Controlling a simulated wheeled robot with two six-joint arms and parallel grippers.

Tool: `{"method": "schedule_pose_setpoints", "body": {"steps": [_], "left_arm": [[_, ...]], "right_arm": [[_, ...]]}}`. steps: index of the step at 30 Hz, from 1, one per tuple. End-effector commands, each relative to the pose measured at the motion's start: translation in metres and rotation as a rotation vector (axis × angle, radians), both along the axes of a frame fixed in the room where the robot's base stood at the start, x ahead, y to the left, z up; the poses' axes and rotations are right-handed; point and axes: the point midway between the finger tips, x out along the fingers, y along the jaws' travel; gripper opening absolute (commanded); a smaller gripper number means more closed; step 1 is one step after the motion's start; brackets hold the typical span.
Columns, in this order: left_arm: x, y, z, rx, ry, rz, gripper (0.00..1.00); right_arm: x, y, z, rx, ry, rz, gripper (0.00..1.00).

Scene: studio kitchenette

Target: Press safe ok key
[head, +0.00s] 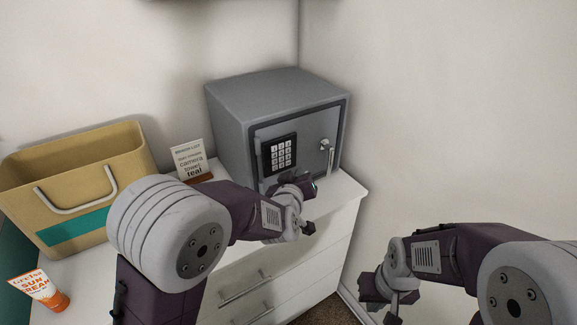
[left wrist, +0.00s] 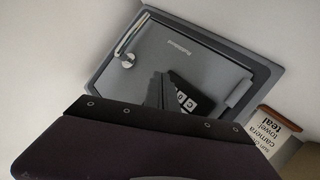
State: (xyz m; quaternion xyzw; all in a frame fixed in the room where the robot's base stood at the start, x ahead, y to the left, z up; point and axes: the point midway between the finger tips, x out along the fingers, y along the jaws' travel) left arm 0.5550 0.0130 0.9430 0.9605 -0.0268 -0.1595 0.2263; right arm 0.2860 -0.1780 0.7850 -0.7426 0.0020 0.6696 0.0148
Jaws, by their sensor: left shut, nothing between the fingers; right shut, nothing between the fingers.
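The grey safe (head: 275,100) stands on the white drawer unit with its door shut. Its black keypad (head: 281,152) with pale keys faces me; key labels are too small to read, so I cannot single out the ok key. My left gripper (head: 309,187) is shut and empty, in front of the door, below and right of the keypad in the head view. In the left wrist view, its dark fingers (left wrist: 161,92) cover part of the keypad (left wrist: 187,101); I cannot tell whether they touch it. My right gripper (head: 367,290) is shut and empty, low at the right.
The safe's handle (head: 328,150) is right of the keypad. A small sign (head: 188,160) stands left of the safe, beside a tan basket (head: 85,170). An orange-and-white tube (head: 42,290) is at the front left. White walls close in behind and right.

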Motion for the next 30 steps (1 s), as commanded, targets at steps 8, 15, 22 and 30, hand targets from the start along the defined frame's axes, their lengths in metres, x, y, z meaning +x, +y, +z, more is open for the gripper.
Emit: {"method": "schedule_pose_setpoints", "body": {"steps": [8,15,22,30], "left_arm": [[0.015,0.011,-0.001,0.003,0.002,0.001,0.0],[0.015,0.012,0.0,0.002,0.001,0.0,0.0],[0.015,0.011,0.0,0.003,0.002,0.001,0.0],[0.015,0.011,0.0,0.002,0.001,0.0,0.0]], "right_arm": [[0.0,0.0,-0.006,0.0,0.0,0.0,0.0],[0.0,0.0,-0.005,0.0,0.0,0.0,0.0],[0.0,0.0,-0.005,0.0,0.0,0.0,0.0],[0.0,0.0,-0.005,0.0,0.0,0.0,0.0]]}}
